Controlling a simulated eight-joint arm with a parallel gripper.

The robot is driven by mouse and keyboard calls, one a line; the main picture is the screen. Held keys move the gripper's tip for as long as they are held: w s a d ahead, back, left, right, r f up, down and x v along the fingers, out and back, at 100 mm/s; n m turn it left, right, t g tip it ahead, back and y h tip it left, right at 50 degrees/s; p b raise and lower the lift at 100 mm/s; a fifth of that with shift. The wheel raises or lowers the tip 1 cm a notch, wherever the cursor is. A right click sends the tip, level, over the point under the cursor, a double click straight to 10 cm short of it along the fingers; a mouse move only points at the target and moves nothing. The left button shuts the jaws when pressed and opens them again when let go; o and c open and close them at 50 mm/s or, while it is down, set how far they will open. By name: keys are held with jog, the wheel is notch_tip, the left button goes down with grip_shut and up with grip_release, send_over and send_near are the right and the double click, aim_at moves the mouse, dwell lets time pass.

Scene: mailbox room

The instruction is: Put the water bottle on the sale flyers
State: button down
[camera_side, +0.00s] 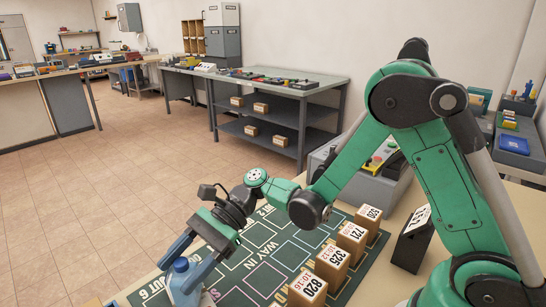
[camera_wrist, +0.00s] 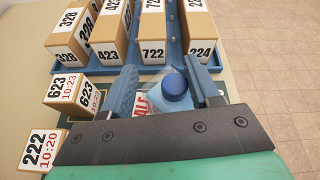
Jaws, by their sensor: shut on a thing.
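The water bottle (camera_wrist: 176,90) has a blue cap and stands between my fingers in the wrist view. In the side view the bottle (camera_side: 181,267) shows its blue cap at the bottom left, with its lower part cut off by the frame. My gripper (camera_wrist: 162,88) is shut on it, one finger on each side. The sale flyers (camera_wrist: 141,105) show as a white piece with red lettering beside the bottle, mostly hidden by the gripper and bottle. I cannot tell whether the bottle touches them.
A blue tray (camera_wrist: 118,63) with several numbered boxes lies just beyond the gripper. Boxes marked 623 (camera_wrist: 62,90) and 222 (camera_wrist: 42,146) stand to the left. In the side view, a green marked mat (camera_side: 236,274) has several numbered boxes along its right side.

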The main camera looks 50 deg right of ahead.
jog(key=shift+c, duration=1)
grip_release()
jog(key=shift+f, duration=0.1)
